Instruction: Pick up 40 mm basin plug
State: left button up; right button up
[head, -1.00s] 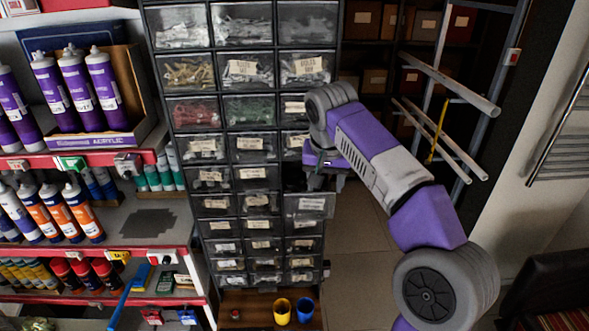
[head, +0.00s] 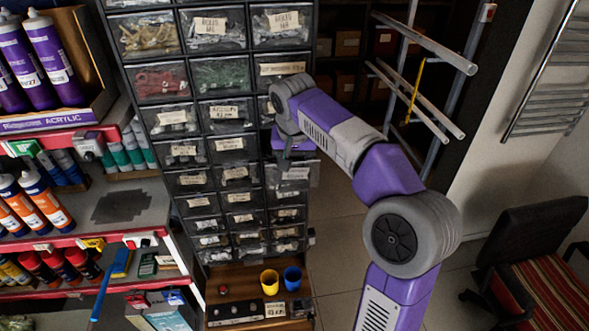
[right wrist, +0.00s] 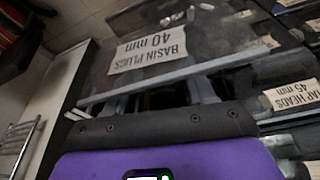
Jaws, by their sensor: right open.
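The drawer labelled "BASIN PLUGS 40 mm" (right wrist: 145,58) fills the upper middle of the right wrist view, its label upside down. In the head view a clear drawer (head: 296,176) in the right column stands out from the dark cabinet, under my right gripper (head: 292,155). I cannot make out a basin plug; the drawer's inside is hidden by its front and my gripper. My right gripper is open, its grey fingers (right wrist: 158,95) close behind the drawer front in the right wrist view. Whether they touch anything is unclear. My left gripper is out of view.
A drawer labelled "TAP HEADS 45 mm" (right wrist: 292,94) is close by. Yellow (head: 270,282) and blue (head: 292,278) cups stand on the wooden ledge (head: 240,275) below the cabinet. Shelves of bottles are at left; a pipe rack (head: 425,45) and chair (head: 530,265) are at right.

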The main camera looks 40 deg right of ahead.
jog(key=shift+w, duration=0.15)
jog(key=c, duration=0.8)
jog(key=shift+r, duration=0.15)
